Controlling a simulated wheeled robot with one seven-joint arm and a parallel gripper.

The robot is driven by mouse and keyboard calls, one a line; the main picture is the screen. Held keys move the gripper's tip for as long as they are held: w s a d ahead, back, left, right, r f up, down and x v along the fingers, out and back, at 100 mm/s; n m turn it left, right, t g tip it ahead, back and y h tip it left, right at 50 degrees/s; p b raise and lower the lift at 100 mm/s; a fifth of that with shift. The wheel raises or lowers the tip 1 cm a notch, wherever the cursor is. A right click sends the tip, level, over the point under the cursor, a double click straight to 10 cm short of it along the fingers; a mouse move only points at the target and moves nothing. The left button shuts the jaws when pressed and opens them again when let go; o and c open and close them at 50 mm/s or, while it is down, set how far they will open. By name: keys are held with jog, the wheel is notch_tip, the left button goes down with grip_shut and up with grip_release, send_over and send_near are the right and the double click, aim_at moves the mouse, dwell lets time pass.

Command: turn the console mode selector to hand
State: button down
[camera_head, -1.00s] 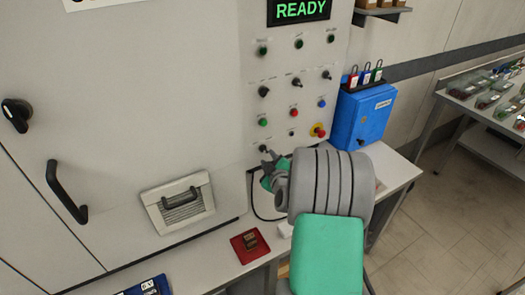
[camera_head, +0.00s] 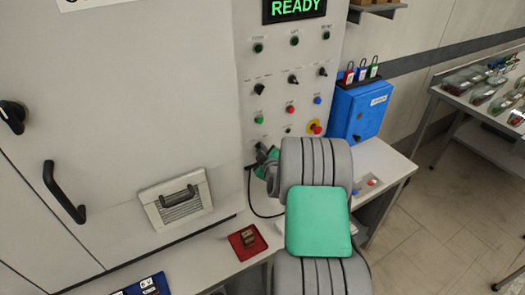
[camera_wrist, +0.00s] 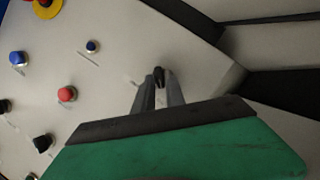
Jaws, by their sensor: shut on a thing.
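The console panel (camera_head: 305,55) is a pale upright face with rows of buttons and black knobs. My gripper (camera_head: 262,150) is at its lower left part, and my arm hides part of that area. In the wrist view my gripper (camera_wrist: 161,88) has its two grey fingers closed around a small black knob (camera_wrist: 158,74) on the panel. The knob's label is too small to read, so I cannot tell its setting. Other black knobs on the panel are the left one (camera_head: 259,88), the middle one (camera_head: 293,78) and the right one (camera_head: 322,71).
A red-and-yellow emergency button (camera_head: 316,127) is right of my gripper. A blue box (camera_head: 358,112) with padlocks on top stands further right. A red tray (camera_head: 247,242) lies on the bench below. A lit READY display (camera_head: 296,8) is above. The floor at right is clear.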

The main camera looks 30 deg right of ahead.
jog(key=shift+d+m+b, duration=0.1)
jog(key=shift+m+b, duration=0.2)
jog(key=shift+b, duration=0.1)
dwell(0.3)
jog(key=shift+d+r+m+y+b, duration=0.1)
jog(key=shift+d+m+y+b, duration=0.15)
jog(key=shift+m+y+b, duration=1.45)
jog(key=shift+d+r+m+y+b, duration=0.1)
jog(key=shift+d+m+y+b, duration=0.2)
jog(key=shift+m+y+b, duration=1.35)
jog(key=shift+d+m+y+b, duration=0.25)
jog(key=shift+m+y+b, duration=0.55)
jog(key=shift+m, duration=1.65)
jog(key=shift+t, duration=0.3)
